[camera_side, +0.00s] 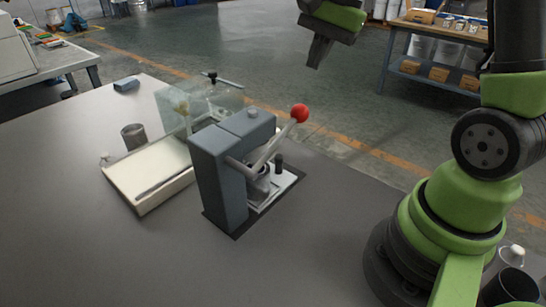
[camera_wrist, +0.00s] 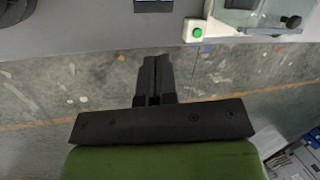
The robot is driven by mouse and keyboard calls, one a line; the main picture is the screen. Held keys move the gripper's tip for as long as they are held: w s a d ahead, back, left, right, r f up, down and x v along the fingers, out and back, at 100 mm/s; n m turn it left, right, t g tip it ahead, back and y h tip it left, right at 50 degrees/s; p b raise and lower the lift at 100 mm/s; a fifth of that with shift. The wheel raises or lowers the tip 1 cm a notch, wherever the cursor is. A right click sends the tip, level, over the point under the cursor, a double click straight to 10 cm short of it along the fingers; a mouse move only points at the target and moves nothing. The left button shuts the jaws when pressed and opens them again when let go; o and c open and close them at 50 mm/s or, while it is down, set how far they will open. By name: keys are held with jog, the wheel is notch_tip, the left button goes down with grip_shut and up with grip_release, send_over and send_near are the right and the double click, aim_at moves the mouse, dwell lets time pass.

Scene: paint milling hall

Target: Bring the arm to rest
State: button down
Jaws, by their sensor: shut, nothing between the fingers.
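My gripper (camera_side: 319,53) hangs at the top of the side view, past the far edge of the table and above the floor. Its fingers point down and are together, with nothing between them. In the wrist view my gripper (camera_wrist: 153,62) shows its two dark fingers side by side, closed, over the grey floor. It touches nothing.
A grey press (camera_side: 218,170) with a red-knobbed lever (camera_side: 299,113) stands on the dark table (camera_side: 80,235). Beside it are a cream base (camera_side: 150,178) with a clear guard, a grey cup (camera_side: 133,136) and a blue-grey block (camera_side: 126,84).

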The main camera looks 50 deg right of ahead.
jog(key=s+a+r+n+t, duration=0.2)
jog(key=s+a+r+n, duration=0.1)
jog(key=s+a+n, duration=0.2)
jog(key=s+a+r+n+t, duration=0.2)
jog(key=s+a+n, duration=0.4)
jog(key=s, duration=0.3)
jog(key=shift+a+r+t, duration=0.25)
jog(key=shift+r+t, duration=0.15)
jog(key=shift+r, duration=0.1)
